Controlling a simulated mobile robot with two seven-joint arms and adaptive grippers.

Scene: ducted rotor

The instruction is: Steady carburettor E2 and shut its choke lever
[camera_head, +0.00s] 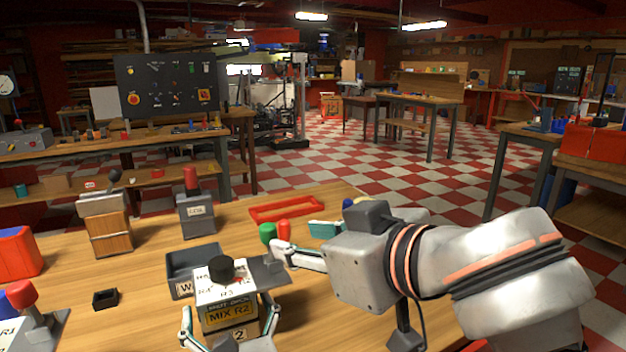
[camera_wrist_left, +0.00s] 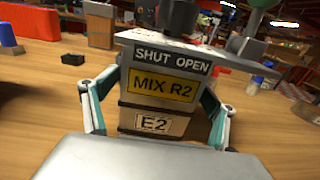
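Carburettor E2 (camera_head: 230,312) is a pale and dark block with a yellow MIX R2 plate and a black knob (camera_head: 221,268) on top. The left wrist view shows its E2 label and SHUT OPEN plate (camera_wrist_left: 172,62). My left gripper (camera_wrist_left: 160,95) has its teal-padded fingers against both sides of the block; it also shows in the head view (camera_head: 230,328). A grey lever-like part (camera_head: 265,270) sticks out at the block's upper right. My right gripper (camera_head: 277,255) has its fingertips close by this part; contact and finger gap are unclear.
A dark tray (camera_head: 178,272) stands just behind the carburettor. A small black box (camera_head: 105,299), a wooden block (camera_head: 108,232) and a grey block with a red knob (camera_head: 197,215) stand leftward. A red frame (camera_head: 287,208) lies further back. Green and red knobs (camera_head: 283,230) show behind my right fingers.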

